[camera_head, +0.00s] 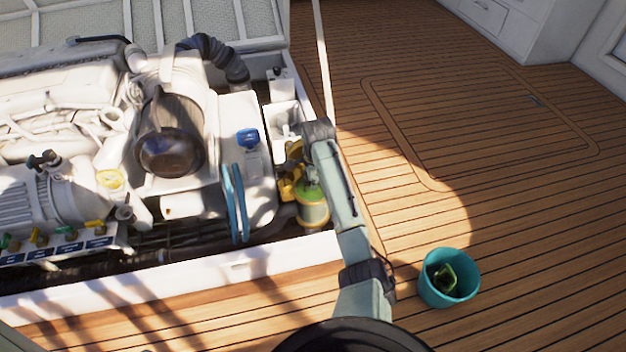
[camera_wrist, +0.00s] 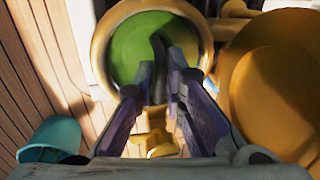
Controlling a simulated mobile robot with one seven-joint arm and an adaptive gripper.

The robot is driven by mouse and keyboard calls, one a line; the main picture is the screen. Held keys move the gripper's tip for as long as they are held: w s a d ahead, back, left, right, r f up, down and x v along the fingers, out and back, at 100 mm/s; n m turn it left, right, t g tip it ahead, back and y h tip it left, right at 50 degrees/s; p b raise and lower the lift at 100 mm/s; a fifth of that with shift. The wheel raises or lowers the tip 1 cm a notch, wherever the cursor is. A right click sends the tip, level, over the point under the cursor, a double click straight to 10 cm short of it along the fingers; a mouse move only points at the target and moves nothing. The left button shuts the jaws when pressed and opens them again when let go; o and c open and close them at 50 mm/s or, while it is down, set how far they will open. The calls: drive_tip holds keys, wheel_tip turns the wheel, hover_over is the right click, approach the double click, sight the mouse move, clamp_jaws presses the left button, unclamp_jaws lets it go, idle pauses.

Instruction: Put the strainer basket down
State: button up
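My gripper (camera_wrist: 160,85) is over a round, yellow-rimmed strainer housing (camera_wrist: 102,50) in the wrist view. A round green surface, which looks like the strainer basket (camera_wrist: 128,52), fills the housing's opening. A dark curved strip, perhaps its handle (camera_wrist: 158,50), shows between my fingertips. The fingers stand a narrow gap apart; whether they press on the strip cannot be told. In the head view my arm reaches to the housing (camera_head: 313,215) at the engine bay's right end, with the green (camera_head: 311,192) at its top. My fingers are mostly hidden there by the arm.
A teal bucket (camera_head: 432,292) with something green (camera_head: 444,277) inside stands on the wooden deck, right of my arm; it also shows in the wrist view (camera_wrist: 55,135). A yellow round part (camera_wrist: 275,85) sits close beside the housing. The deck (camera_head: 490,200) farther right is clear.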

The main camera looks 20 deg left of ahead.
drive_tip(key=o, duration=0.3)
